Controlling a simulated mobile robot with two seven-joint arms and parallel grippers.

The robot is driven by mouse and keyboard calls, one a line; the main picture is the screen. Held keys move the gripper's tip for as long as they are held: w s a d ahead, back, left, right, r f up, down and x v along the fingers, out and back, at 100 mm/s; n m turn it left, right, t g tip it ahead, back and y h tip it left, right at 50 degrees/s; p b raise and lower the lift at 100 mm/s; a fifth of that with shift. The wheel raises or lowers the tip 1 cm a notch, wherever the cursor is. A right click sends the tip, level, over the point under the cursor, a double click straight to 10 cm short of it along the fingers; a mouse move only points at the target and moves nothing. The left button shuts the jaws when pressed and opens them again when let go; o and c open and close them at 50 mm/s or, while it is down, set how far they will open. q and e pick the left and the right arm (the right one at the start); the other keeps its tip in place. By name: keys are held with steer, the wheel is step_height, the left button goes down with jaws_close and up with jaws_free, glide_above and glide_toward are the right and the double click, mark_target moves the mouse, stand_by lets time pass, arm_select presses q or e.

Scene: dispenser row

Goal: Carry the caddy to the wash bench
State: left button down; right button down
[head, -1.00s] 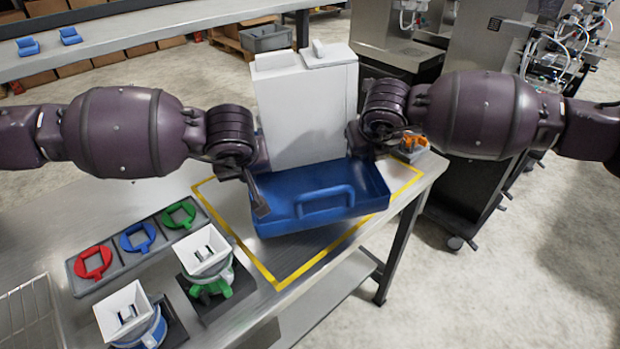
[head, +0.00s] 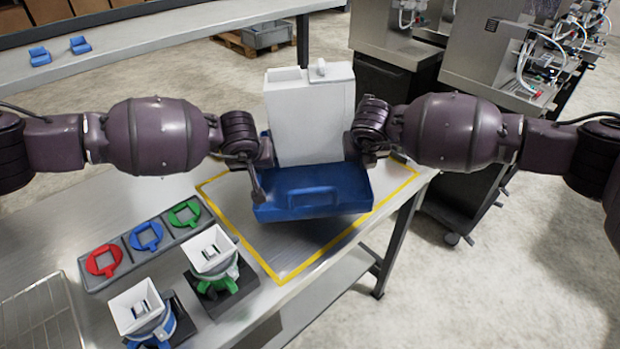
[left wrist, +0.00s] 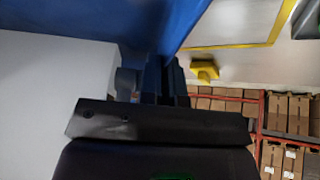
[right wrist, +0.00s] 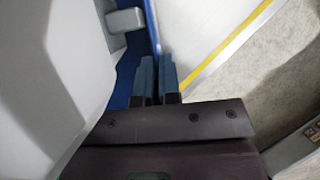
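The caddy is a blue tray (head: 312,204) with a front handle, and a tall white container (head: 308,118) stands in it. It is upright over the yellow-outlined area of the steel bench (head: 200,255); whether it touches the bench is hard to tell. My left gripper (head: 258,183) is at the caddy's left side and my right gripper (head: 366,160) at its right side. In the left wrist view the fingers (left wrist: 164,80) close on the blue wall. In the right wrist view the fingers (right wrist: 154,80) are also close together at the blue edge.
A grey rack with red (head: 104,260), blue (head: 146,236) and green (head: 184,214) rings lies at the left. Two white-topped holders (head: 214,250) (head: 140,308) stand at the bench front, beside a wire basket (head: 45,315). Behind are a shelf (head: 150,35) and steel machines (head: 400,30).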

mark_target(360, 171)
arm_select(q)
steer(key=shift+w+a+f+p, duration=0.1)
steer(key=shift+w+f+p, duration=0.1)
steer(key=shift+w, duration=0.25)
steer(key=shift+w+a+f+p, duration=0.1)
steer(key=shift+w+f+p, duration=0.1)
steer(key=shift+w, duration=0.25)
arm_select(e)
steer(key=shift+w+d+f+m, duration=0.2)
steer(key=shift+w+f+m, duration=0.1)
steer(key=shift+w+f, duration=0.1)
arm_select(q)
steer(key=shift+f, duration=0.2)
arm_select(e)
steer(key=shift+f, duration=0.2)
